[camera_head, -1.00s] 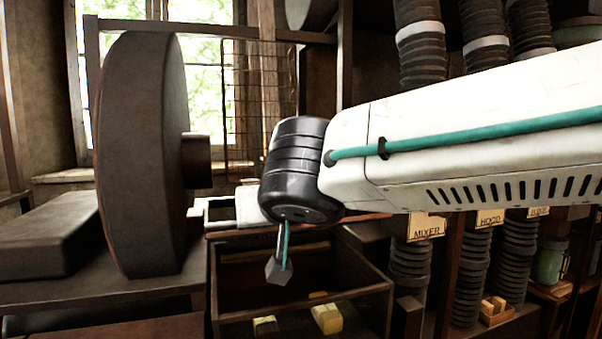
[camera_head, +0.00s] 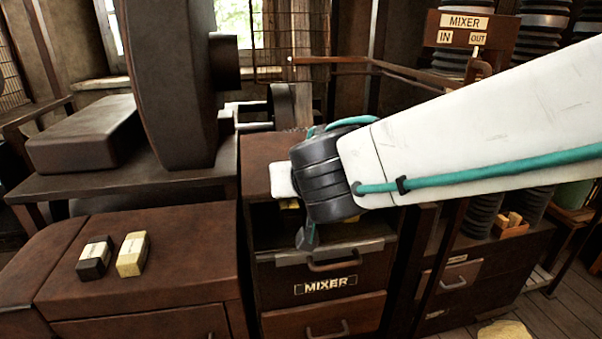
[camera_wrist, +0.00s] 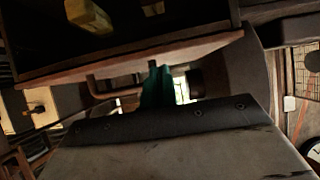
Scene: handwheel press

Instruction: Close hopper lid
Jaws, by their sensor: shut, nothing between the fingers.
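The brown MIXER cabinet (camera_head: 370,270) stands in the middle of the head view. Its upper compartment is open at the front, with yellow blocks partly showing inside behind my arm. A brown panel (camera_head: 262,148) lies at the compartment's upper left; I cannot tell whether it is the hopper lid. My gripper (camera_head: 306,237) points down, shut and empty, at the compartment's opening just above the front edge. I cannot tell whether it touches. In the wrist view, a yellow block (camera_wrist: 90,15) lies in a dark compartment beyond a brown rim (camera_wrist: 130,55).
A large dark wheel (camera_head: 172,80) stands at the left behind a brown bench (camera_head: 140,250) bearing a black block (camera_head: 94,258) and a cream block (camera_head: 132,254). A MIXER IN/OUT sign (camera_head: 465,30) and a long brown bar (camera_head: 380,66) are at the upper right.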

